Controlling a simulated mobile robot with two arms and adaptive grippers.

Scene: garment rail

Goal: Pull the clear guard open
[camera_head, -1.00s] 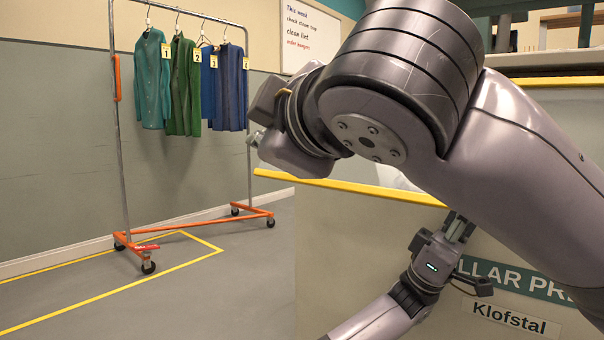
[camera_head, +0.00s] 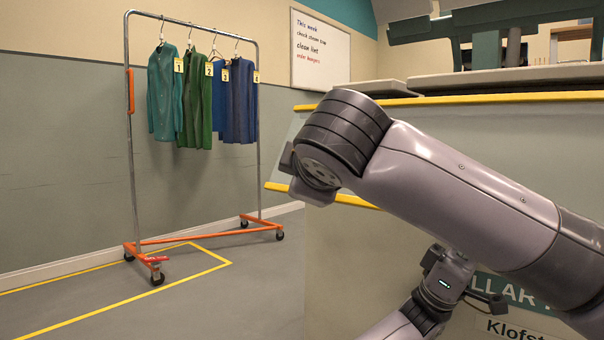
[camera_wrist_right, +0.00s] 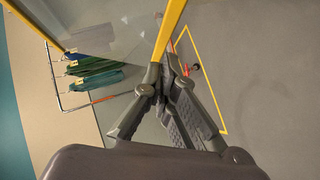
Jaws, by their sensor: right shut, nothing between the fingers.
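The clear guard (camera_head: 278,187) is a see-through panel with a yellow edge, beside my right wrist in the head view. In the right wrist view the guard (camera_wrist_right: 128,45) fills the upper middle, with yellow strips along two sides. My right gripper (camera_wrist_right: 164,72) is shut and empty, its fingertips close to the lower end of the nearer yellow strip. I cannot tell if they touch it. In the head view my right wrist hides its fingers. My left gripper (camera_head: 447,262) is low in the head view, its fingers hidden behind my right arm.
The press counter (camera_head: 450,100) with a yellow front edge is at the right. The grey floor (camera_head: 235,300) between rail and counter is clear. A whiteboard (camera_head: 320,50) hangs behind.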

